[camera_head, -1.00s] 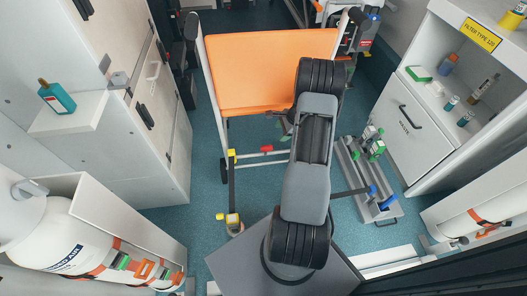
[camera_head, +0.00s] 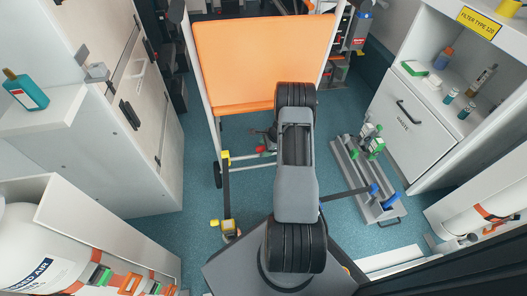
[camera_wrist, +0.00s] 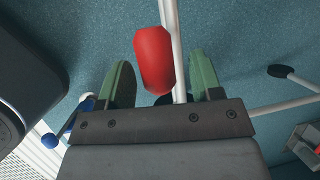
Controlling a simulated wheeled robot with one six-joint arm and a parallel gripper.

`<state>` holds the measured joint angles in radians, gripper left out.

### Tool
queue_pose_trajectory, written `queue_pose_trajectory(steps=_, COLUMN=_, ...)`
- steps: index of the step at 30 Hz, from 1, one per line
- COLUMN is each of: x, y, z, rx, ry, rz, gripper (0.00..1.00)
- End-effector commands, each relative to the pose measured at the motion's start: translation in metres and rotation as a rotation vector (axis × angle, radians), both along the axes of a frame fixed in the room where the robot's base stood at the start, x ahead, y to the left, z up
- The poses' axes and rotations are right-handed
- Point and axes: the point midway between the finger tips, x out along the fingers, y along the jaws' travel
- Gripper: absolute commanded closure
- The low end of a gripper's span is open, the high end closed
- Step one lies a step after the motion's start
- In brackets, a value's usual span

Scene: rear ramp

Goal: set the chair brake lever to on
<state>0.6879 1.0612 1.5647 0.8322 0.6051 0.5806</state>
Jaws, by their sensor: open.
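The chair (camera_head: 262,62) has an orange panel and a white tube frame, in the middle of the head view. A red grip (camera_head: 264,150), apparently the brake lever's, shows low on its frame, partly hidden by my arm. In the wrist view the red grip (camera_wrist: 153,52) is large, lying across the space between my fingers beside a white tube. My gripper (camera_wrist: 160,78) is open, with one green finger on each side of the grip. I cannot tell whether either finger touches it. In the head view my arm mostly hides the gripper.
A dark bar with yellow ends (camera_head: 226,195) stands left of my arm. A grey tray (camera_head: 362,180) with green and blue items lies on the floor at right. Cabinets with a waste drawer (camera_head: 408,125) and a white cylinder (camera_head: 35,250) flank the blue floor.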

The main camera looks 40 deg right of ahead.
Motion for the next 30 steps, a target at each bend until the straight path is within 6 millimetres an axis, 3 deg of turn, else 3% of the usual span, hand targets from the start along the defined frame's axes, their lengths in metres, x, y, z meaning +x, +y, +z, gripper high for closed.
queue_pose_trajectory(steps=14, x=0.0033, y=0.0028, z=-0.0094, rx=-0.001, ry=0.0, rz=0.001, gripper=0.41)
queue_pose_trajectory(steps=30, x=0.0033, y=0.0025, z=-0.0092, rx=-0.001, ry=0.0, rz=-0.001, gripper=0.91)
